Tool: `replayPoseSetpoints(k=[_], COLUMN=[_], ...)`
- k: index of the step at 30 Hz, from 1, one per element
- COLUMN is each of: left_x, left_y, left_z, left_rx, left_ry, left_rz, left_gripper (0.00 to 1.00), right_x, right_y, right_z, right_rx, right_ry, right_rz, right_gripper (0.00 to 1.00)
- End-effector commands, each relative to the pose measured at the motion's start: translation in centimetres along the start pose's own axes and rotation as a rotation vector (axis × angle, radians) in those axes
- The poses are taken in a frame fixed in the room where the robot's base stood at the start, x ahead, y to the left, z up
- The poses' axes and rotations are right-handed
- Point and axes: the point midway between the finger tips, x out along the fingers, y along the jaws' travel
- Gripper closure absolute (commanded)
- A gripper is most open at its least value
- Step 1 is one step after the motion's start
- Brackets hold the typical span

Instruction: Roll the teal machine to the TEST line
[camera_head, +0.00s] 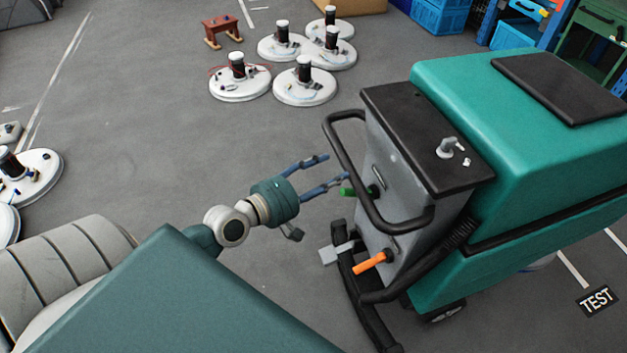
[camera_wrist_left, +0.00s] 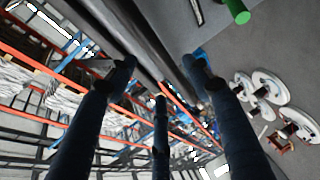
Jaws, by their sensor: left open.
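The teal machine (camera_head: 480,110) stands at the right in the head view, with a grey panel and a black top facing left. Its black push handle (camera_head: 346,150) loops out toward my left gripper (camera_head: 336,169). The left gripper is open, with its fingertips close to the handle; contact cannot be told. In the left wrist view, the open fingers (camera_wrist_left: 160,66) spread around a dark bar that crosses behind them. A TEST floor label (camera_head: 597,300) lies at the lower right, beside white line marks partly hidden by the machine. My right gripper is not in view.
An orange lever (camera_head: 372,263) and a green knob (camera_head: 352,190) stick out of the panel. Several round white units (camera_head: 303,88) and a small red stool (camera_head: 221,29) stand at the back. Blue crates (camera_head: 440,15) are behind the machine. The floor at left centre is clear.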

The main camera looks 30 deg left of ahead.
Motion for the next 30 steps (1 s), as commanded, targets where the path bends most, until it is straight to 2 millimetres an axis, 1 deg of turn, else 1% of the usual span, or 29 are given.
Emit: replayPoseSetpoints(k=[1, 3, 6, 9, 15, 30], left_x=[-1.1, -2.3, -3.7, -4.6, -5.2, -5.2], left_y=[-0.2, -0.2, -0.2, -0.1, 0.0, 0.0], left_z=[0.0, 0.1, 0.0, 0.0, 0.0, 0.0], left_rx=[0.003, 0.002, 0.003, 0.001, 0.0, -0.001], left_ry=[-0.002, -0.003, -0.002, -0.001, -0.001, 0.0], left_rz=[-0.006, -0.006, -0.005, -0.004, 0.0, -0.001], left_gripper=[0.49, 0.49, 0.49, 0.49, 0.49, 0.49], right_x=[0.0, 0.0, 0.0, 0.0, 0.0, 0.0], right_y=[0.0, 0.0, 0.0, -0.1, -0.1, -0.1], right_z=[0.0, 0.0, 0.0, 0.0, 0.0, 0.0], right_rx=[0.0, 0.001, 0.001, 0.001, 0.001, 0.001], right_ry=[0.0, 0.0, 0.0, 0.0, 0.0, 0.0], right_rz=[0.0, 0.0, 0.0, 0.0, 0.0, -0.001], right_gripper=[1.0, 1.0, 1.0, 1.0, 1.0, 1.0])
